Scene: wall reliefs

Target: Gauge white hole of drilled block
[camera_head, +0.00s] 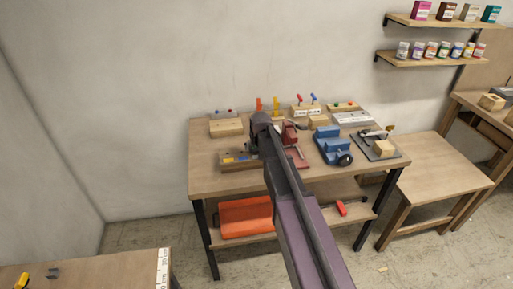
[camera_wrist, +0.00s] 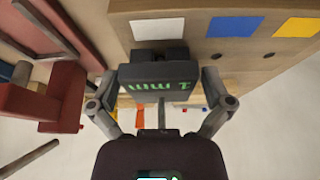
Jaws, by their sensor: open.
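The drilled block (camera_wrist: 190,10) is wooden and fills the top of the wrist view. It bears a white patch (camera_wrist: 158,28), a blue patch and a yellow patch, with dark holes below the blue and yellow ones. The hole below the white patch is hidden by my gripper. In the head view the block (camera_head: 238,161) lies at the table's front left, partly behind my arm. My gripper (camera_wrist: 160,62) is open, in front of the block near the white patch. A dark piece with green marks shows between its finger links; I cannot tell whether it is a separate thing.
A red vise (camera_head: 297,158) stands just right of my gripper, close to it in the wrist view (camera_wrist: 55,100). A blue vise (camera_head: 332,146) stands further right on the wooden table (camera_head: 210,184). Small blocks and racks line the table's back.

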